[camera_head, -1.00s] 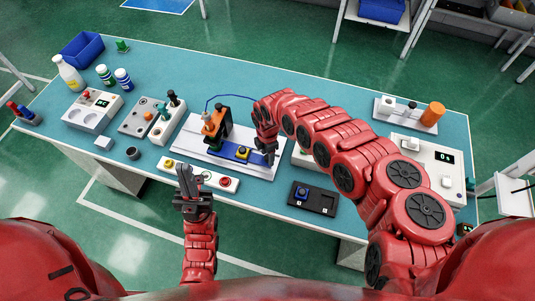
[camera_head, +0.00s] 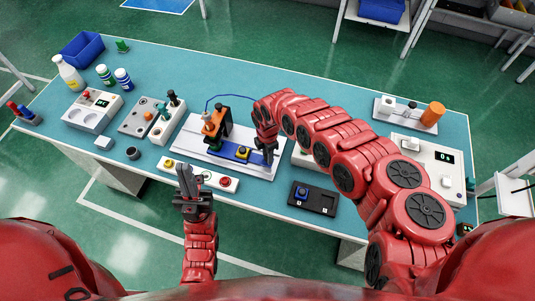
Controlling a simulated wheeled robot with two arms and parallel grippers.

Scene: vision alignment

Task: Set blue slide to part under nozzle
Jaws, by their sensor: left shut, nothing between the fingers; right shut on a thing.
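The blue slide (camera_head: 228,150) sits on a white base plate (camera_head: 190,140) in the middle of the table, with a small yellow part (camera_head: 242,152) on it. The nozzle fixture (camera_head: 211,122), with an orange and black frame, stands over the left part of the slide. The yellow part is to the right of the nozzle. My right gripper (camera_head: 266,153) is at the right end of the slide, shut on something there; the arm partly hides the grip.
A white button box (camera_head: 203,176) with yellow and red buttons lies in front of the base plate. Several devices stand left; a display box (camera_head: 425,152) stands right.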

